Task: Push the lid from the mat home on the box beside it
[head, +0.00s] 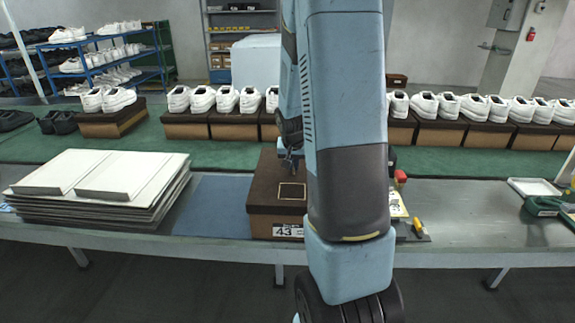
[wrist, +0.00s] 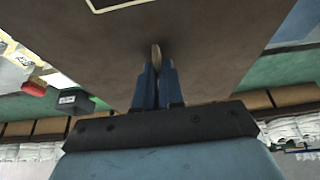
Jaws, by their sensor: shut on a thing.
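The dark brown lid (head: 263,190), with a pale rectangle outline on top, lies over the brown box (head: 262,222) labelled 43. I cannot tell whether it sits fully down. The blue-grey mat (head: 205,208) just left of the box is bare. My gripper (head: 290,163) is at the lid's top, partly hidden by my arm. In the wrist view my gripper (wrist: 156,68) is shut on a small tan tab standing on the lid (wrist: 215,45). My arm hides the box's right side.
A stack of pale boards (head: 110,190) stands left of the mat. A red-handled item (head: 400,177) and a yellow-handled tool (head: 419,228) lie right of my arm. A white tray (head: 535,187) is at the far right. White shoes on boxes line the green belt (head: 450,160) behind.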

